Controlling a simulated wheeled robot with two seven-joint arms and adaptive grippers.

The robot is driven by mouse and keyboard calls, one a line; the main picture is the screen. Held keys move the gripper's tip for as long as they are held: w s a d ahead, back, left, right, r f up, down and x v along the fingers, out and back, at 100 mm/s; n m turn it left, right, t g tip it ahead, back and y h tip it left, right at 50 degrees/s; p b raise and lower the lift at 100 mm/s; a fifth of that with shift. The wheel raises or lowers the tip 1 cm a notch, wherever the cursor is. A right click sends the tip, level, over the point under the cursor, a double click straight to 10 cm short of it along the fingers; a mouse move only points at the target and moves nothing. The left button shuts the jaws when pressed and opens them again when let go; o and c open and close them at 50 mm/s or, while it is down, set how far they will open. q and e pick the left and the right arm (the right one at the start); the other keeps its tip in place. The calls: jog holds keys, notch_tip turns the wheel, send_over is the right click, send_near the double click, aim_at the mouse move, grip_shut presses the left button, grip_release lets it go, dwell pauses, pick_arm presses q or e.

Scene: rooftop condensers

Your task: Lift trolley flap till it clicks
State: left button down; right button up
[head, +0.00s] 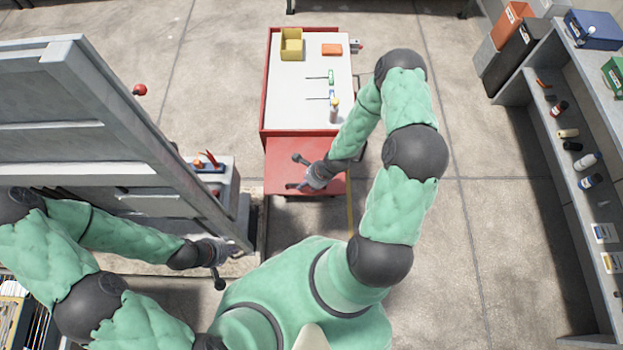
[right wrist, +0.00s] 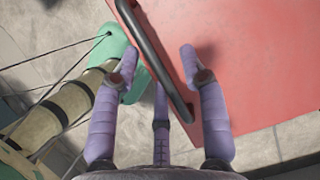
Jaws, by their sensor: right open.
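The red trolley (head: 288,105) has a white top and stands ahead of me in the head view. Its red flap (head: 281,148) extends from the near end, below the level of the top; I cannot tell its exact angle. My right gripper (head: 295,172) is open over the flap's near part. In the right wrist view, the flap (right wrist: 235,70) fills the upper right, and its dark bar handle (right wrist: 155,58) runs along the edge between my open fingers (right wrist: 160,62). I see no grip on it. My left gripper (head: 226,264) is at the lower left, away from the trolley; its opening is unclear.
A yellow bin (head: 291,45), an orange block (head: 332,49) and small tools lie on the trolley top. A large grey unit (head: 100,125) stands at the left. A grey shelf with bottles (head: 560,150) stands at the right. Floor between trolley and shelf is clear.

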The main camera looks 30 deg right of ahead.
jog(key=v, duration=1.1)
jog(key=shift+d+r, duration=0.15)
jog(key=shift+r, duration=0.15)
jog(key=shift+f, duration=0.1)
jog(key=s+a+f+n+g+b, duration=0.1)
jog(key=s+a+f+n+b, duration=0.1)
jog(key=a+f+n+b, duration=0.3)
jog(key=s+a+f+n+g+b, duration=0.1)
jog(key=s+a+f+n+b, duration=0.1)
jog(key=a+f+n+b, duration=0.4)
jog(key=s+a+f+n+b, duration=0.2)
jog(key=a+f+n+b, duration=0.4)
jog(key=f, duration=1.1)
jog(key=n+b, duration=0.4)
jog(key=b, duration=0.2)
jog(key=shift+n+g+y, duration=0.3)
jog(key=shift+n+g, duration=0.1)
